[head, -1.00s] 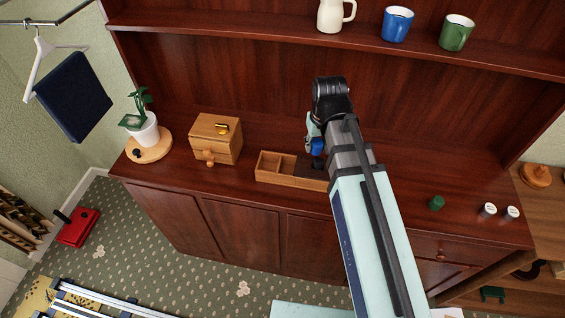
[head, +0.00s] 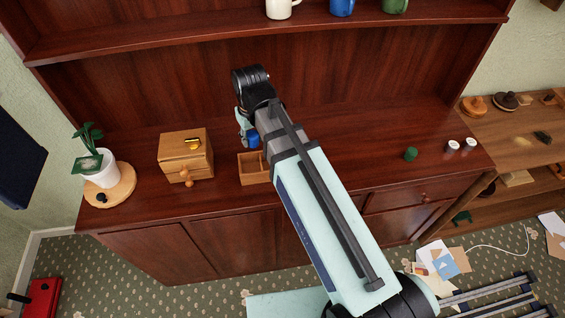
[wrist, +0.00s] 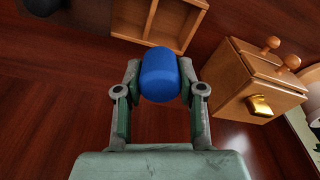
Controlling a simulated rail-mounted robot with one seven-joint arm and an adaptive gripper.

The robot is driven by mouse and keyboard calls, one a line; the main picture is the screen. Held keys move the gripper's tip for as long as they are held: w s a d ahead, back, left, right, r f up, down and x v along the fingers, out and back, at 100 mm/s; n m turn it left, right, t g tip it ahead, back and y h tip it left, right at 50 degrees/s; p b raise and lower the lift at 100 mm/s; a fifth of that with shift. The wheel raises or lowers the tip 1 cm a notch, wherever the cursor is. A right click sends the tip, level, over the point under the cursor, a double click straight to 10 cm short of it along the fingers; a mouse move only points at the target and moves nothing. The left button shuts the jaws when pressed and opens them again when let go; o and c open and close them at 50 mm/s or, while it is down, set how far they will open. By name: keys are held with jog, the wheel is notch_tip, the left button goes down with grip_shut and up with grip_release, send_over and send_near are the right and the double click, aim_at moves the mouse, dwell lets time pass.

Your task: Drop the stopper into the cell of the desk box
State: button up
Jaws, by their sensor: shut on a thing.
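The stopper is a blue, rounded cylinder (wrist: 160,76), held between my fingertips. In the head view the blue stopper (head: 254,139) shows beside my wrist, above the back side of the desk box. My gripper (wrist: 160,82) is shut on it. The desk box (head: 254,179) is a low open wooden tray with divided cells. My arm hides its right part in the head view. In the wrist view the desk box (wrist: 149,22) is at the top, cut off by the frame edge, with the stopper's end overlapping its near rim in the picture.
A small wooden drawer box (head: 186,155) with a gold handle stands left of the desk box. A potted plant (head: 101,170) sits on a round board farther left. The cabinet top between is clear.

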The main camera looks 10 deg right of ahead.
notch_tip(320, 180, down, 5)
jog(key=b, duration=0.3)
jog(key=shift+r, duration=0.15)
jog(key=o, duration=1.1)
jog(key=shift+c, duration=0.2)
jog(key=shift+r, duration=0.1)
jog(key=r, duration=0.4)
jog(key=s+r, duration=0.1)
jog(key=r, duration=0.6)
jog(key=shift+s+d+r, duration=0.2)
jog(key=shift+d+r, duration=0.05)
jog(key=shift+r, duration=0.15)
